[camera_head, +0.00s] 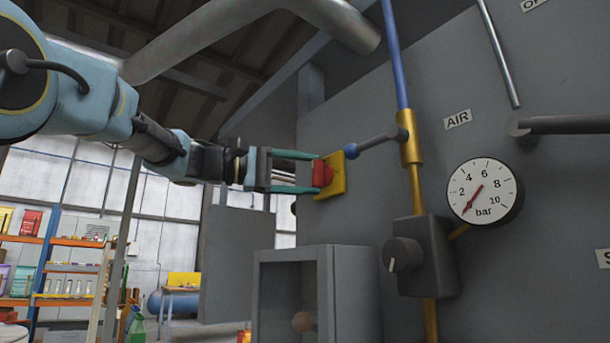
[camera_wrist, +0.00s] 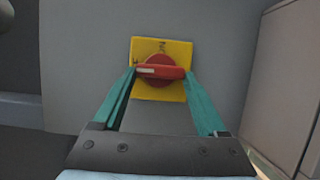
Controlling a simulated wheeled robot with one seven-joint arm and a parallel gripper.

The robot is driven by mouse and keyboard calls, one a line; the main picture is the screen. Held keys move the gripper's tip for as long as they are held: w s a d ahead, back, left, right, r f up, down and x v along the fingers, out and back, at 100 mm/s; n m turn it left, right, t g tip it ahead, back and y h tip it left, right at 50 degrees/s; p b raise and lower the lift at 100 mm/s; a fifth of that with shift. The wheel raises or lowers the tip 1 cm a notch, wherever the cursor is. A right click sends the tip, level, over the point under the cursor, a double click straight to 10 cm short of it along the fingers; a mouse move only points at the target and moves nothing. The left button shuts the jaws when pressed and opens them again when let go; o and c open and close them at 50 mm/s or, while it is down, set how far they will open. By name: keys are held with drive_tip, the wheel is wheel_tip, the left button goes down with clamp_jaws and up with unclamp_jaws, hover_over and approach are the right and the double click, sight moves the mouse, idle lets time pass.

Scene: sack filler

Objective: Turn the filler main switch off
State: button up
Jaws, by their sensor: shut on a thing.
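The main switch is a red rotary handle (camera_head: 322,173) on a yellow plate (camera_head: 337,184), fixed to the grey panel of the filler. In the wrist view the red handle (camera_wrist: 160,72) lies horizontal across the yellow plate (camera_wrist: 175,48), with a pale mark at its left end. My gripper (camera_head: 316,173) reaches the handle from the left. Its two green fingers (camera_wrist: 160,80) are shut on the handle, one at each end. The markings on the plate are too small to read.
A blue-knobbed lever (camera_head: 372,142) on the brass air pipe (camera_head: 411,150) sits just right of the switch. A pressure gauge (camera_head: 484,191) and a dark regulator knob (camera_head: 402,254) are further right. A grey open-fronted box (camera_head: 350,290) stands below the switch.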

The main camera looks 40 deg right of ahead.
drive_tip(key=o, duration=1.3)
drive_tip(key=b+v, duration=0.1)
drive_tip(key=v, duration=1)
